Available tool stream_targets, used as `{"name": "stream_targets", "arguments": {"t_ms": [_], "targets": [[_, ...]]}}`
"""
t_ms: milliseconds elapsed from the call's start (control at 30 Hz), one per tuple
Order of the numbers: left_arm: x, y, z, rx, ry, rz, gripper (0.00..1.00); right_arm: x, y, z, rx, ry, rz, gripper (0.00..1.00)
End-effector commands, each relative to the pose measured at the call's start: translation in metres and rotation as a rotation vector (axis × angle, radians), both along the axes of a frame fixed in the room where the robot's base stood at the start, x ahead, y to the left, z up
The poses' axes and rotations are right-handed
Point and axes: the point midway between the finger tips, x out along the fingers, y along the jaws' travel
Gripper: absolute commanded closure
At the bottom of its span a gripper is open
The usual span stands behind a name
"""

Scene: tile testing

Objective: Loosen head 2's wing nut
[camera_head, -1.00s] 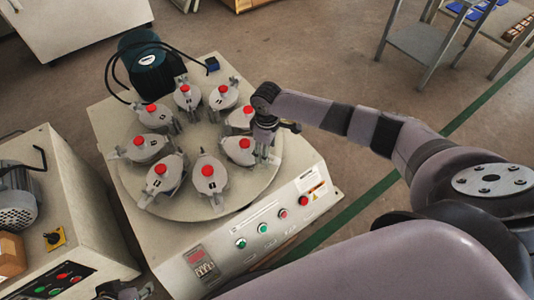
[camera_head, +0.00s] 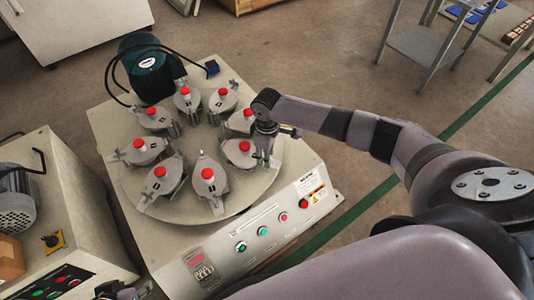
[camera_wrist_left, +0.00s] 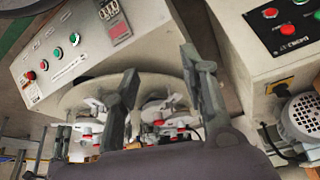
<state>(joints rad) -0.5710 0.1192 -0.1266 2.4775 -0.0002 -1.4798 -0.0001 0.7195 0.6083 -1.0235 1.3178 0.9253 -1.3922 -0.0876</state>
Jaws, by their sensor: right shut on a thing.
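A round turntable (camera_head: 232,203) carries several grey test heads with red knobs. My right gripper (camera_head: 264,154) points down at the outer right side of one head (camera_head: 240,152). It is shut on what appears to be that head's wing nut, which the fingers hide. The number on this head is too small to read. My left gripper (camera_head: 128,291) is low at the bottom edge of the head view, away from the heads. In the left wrist view its two fingers (camera_wrist_left: 160,62) stand apart with nothing between them.
The machine's front panel (camera_head: 262,232) has several buttons. A dark green motor (camera_head: 148,70) with black cables stands at the turntable's back. Another machine (camera_head: 75,215) stands at the left. A metal shelf (camera_head: 420,42) is at the upper right, with open floor before it.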

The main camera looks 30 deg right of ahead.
Motion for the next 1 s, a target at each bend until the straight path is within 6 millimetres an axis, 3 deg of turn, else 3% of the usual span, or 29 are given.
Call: {"name": "stream_targets", "arguments": {"t_ms": [167, 367, 533, 867, 1000], "targets": [[0.000, 0.000, 0.000, 0.000, 0.000, 0.000, 0.60, 0.000, 0.000, 0.000, 0.000, 0.000, 0.000, 0.95], [-0.002, 0.000, 0.001, 0.002, 0.010, 0.000, 0.60, 0.000, 0.000, 0.001, 0.000, 0.000, 0.009, 0.95], [-0.025, 0.006, -0.002, 0.021, 0.111, 0.007, 0.60, 0.000, 0.000, 0.002, -0.001, 0.001, 0.050, 0.95], [-0.023, 0.006, 0.020, 0.021, 0.106, 0.008, 0.60, 0.000, 0.000, 0.004, 0.001, 0.002, 0.236, 0.95], [-0.014, 0.005, -0.016, 0.022, 0.129, 0.006, 0.60, -0.001, 0.001, 0.003, 0.001, 0.002, 0.354, 0.95]]}}
